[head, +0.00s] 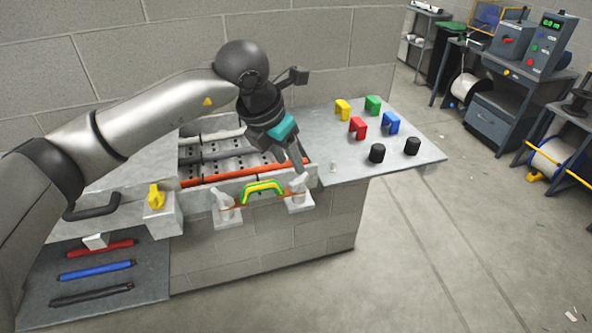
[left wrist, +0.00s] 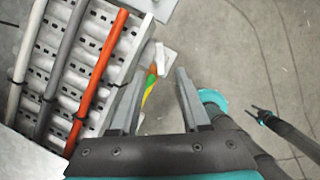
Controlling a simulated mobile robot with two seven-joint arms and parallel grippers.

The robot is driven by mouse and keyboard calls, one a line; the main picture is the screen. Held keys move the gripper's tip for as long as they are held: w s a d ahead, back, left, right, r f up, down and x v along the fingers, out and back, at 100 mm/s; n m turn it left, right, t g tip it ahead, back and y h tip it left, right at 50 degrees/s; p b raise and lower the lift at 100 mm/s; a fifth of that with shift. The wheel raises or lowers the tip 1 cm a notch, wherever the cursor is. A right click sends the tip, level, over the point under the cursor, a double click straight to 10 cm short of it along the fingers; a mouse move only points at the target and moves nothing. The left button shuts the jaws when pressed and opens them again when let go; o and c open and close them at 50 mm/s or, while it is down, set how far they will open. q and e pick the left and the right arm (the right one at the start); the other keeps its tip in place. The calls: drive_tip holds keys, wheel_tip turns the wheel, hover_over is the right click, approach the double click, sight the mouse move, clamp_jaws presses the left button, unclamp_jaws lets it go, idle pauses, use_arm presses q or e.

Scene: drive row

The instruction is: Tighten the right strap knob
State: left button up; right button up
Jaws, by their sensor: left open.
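My left gripper (head: 297,160) is open and empty, pointing down just above the right knob. In the left wrist view the pale knob (left wrist: 159,54) and the yellow-green piece (left wrist: 150,86) show between and beyond the open fingers (left wrist: 160,76). Part of my right gripper (left wrist: 262,114) seems to show at right; its jaw state is unclear.
A tray with an orange cable (head: 235,173) and grey cables lies behind the knobs. A side shelf (head: 415,158) holds coloured clips and two black caps (head: 377,153). A yellow knob (head: 155,197) stands at left.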

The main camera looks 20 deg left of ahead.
sight(298, 178)
use_arm(q)
drive_tip(key=x, duration=0.6)
drive_tip(key=shift+w+f+p, duration=0.1)
drive_tip(key=shift+p, duration=0.3)
drive_tip(key=shift+c, duration=0.2)
clamp_jaws()
